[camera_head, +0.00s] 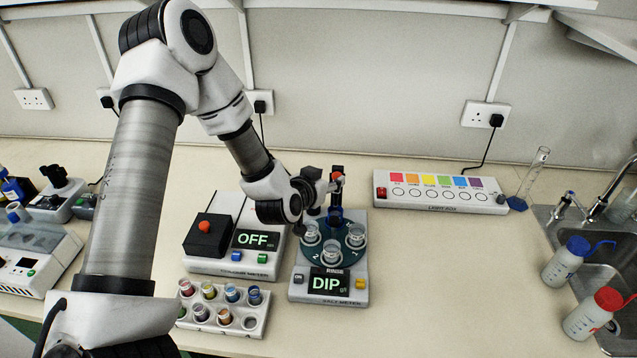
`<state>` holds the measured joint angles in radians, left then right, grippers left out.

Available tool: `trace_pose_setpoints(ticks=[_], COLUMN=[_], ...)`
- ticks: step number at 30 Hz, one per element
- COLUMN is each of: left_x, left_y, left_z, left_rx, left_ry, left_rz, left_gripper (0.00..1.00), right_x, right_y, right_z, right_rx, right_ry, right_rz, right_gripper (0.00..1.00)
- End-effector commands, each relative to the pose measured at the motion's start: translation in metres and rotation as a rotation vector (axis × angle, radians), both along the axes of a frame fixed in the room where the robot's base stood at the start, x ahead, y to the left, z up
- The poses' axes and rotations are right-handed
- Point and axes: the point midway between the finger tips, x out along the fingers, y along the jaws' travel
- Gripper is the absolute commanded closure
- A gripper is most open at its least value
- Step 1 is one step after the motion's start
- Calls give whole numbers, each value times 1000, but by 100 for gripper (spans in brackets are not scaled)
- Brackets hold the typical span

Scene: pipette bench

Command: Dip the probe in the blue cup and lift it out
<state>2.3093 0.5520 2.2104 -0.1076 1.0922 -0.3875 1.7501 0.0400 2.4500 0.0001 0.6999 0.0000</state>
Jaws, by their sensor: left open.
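The meter (299,291) is a white box with a lit display reading DIP and a dark teal round plate carrying several cups. The blue cup (335,214) stands at the back of that plate, partly hidden by my gripper. Clear cups stand at the left, front and right of the plate. The probe (338,171) is a dark upright piece at the back, above the blue cup; its lower end is hard to make out. My left gripper (334,184) is open at the probe, above the blue cup. I cannot tell whether it touches the probe. My right gripper is not in view.
A white box (195,266) with an OFF display stands left of the meter. A vial rack (260,325) is in front of it. A light box (400,205) with coloured squares is at the back right. A sink (560,235) with two bottles is far right. The counter right of the meter is clear.

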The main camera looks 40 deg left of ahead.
Motion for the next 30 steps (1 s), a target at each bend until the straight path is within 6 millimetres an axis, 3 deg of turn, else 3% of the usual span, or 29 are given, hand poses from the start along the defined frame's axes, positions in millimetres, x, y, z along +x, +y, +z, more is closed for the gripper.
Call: trace_pose_setpoints(ticks=[6,10,30], left_x=[-49,-64,-67], left_y=[-8,-11,-11], left_z=[21,27,29], left_rx=[-6,-2,1], left_ry=[-2,-1,-1], left_rz=[0,0,-1], left_gripper=[50,50,50], right_x=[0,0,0], right_y=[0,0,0], right_z=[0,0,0], right_rx=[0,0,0], right_ry=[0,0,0], right_rz=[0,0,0], right_gripper=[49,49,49])
